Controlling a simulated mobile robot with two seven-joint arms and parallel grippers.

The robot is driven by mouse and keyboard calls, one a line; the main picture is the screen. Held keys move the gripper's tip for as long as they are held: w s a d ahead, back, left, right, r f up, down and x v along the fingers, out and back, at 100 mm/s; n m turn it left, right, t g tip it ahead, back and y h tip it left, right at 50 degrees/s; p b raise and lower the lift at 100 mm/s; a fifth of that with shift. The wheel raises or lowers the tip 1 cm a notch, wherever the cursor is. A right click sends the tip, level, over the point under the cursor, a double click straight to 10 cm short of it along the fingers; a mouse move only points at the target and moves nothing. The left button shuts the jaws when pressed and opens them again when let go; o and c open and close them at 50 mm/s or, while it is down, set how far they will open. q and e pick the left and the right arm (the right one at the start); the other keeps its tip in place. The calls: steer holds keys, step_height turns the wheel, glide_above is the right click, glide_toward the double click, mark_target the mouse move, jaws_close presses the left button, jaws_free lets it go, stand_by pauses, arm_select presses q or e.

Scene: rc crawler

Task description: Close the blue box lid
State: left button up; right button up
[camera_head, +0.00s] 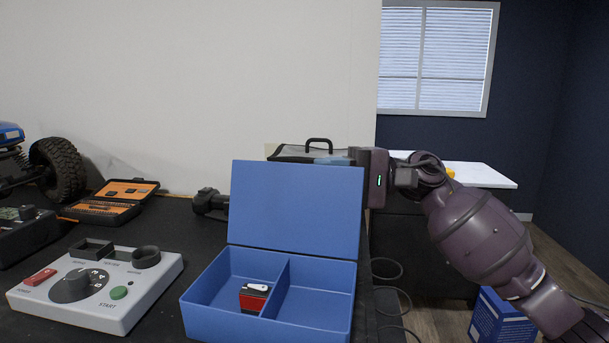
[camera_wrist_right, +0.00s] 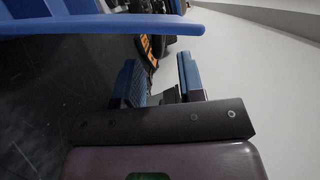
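The blue box (camera_head: 268,325) stands at the table's front edge in the head view. Its lid (camera_head: 295,205) is up, leaning slightly back, and the two compartments show. A small red and black item (camera_head: 254,298) with a white part lies in the left compartment. My right gripper (camera_head: 337,160) is behind the lid's upper right edge, partly hidden by it. In the right wrist view, the fingers (camera_wrist_right: 160,82) are apart with nothing between them, and the blue lid (camera_wrist_right: 100,24) runs across the top. I cannot tell whether they touch. My left gripper is out of view.
A grey control panel (camera_head: 95,290) with knob and buttons sits left of the box. An open orange and black case (camera_head: 112,200) and a wheeled crawler (camera_head: 58,170) are farther left. A dark tool (camera_head: 208,201) lies behind the lid. A clear-sided case (camera_head: 300,150) stands behind.

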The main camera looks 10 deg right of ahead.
mark_target(304, 178)
steer(key=shift+w+a, duration=0.15)
steer(key=shift+a, duration=1.75)
jaws_close()
